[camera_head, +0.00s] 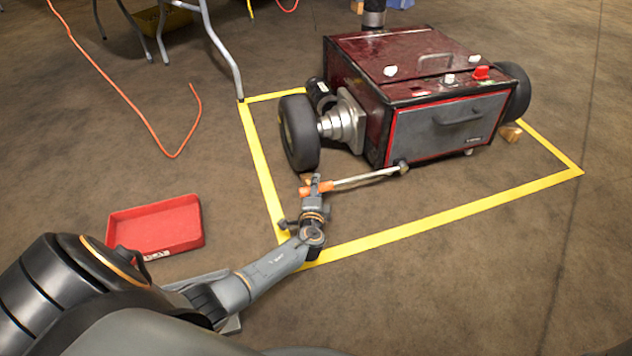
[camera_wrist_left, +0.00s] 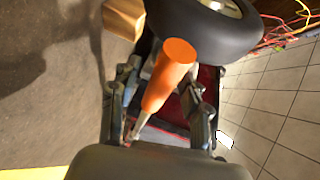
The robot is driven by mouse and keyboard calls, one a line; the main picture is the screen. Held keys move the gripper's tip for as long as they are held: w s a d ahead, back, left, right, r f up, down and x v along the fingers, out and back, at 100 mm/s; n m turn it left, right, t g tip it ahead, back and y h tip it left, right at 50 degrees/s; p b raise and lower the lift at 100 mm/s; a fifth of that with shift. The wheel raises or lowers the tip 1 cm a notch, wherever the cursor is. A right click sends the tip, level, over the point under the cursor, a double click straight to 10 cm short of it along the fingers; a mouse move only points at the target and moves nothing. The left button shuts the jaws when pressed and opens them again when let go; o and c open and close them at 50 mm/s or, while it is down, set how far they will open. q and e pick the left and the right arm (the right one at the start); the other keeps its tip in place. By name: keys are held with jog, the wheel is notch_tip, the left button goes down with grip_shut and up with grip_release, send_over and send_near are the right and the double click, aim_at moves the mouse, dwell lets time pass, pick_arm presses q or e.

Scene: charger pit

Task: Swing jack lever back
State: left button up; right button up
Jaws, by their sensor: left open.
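The jack lever (camera_head: 365,179) is a pale rod with an orange grip (camera_head: 305,190). It sticks out to the left from the low front corner of the dark red wheeled machine (camera_head: 400,60), just above the floor. My left gripper (camera_head: 316,186) is at the orange end of the lever. The jack body is mostly hidden. My right gripper is not in view.
Yellow tape (camera_head: 440,215) frames the machine on the floor. A black wheel (camera_head: 299,132) stands close behind the gripper. A wooden block (camera_wrist_left: 124,17) shows in the left wrist view. A red tray (camera_head: 157,227) lies at left; an orange cable (camera_head: 120,92) lies behind it. Floor at front right is clear.

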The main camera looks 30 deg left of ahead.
pick_arm(q)
jog(key=shift+c, duration=0.4)
grip_shut()
jog(key=shift+r, duration=0.1)
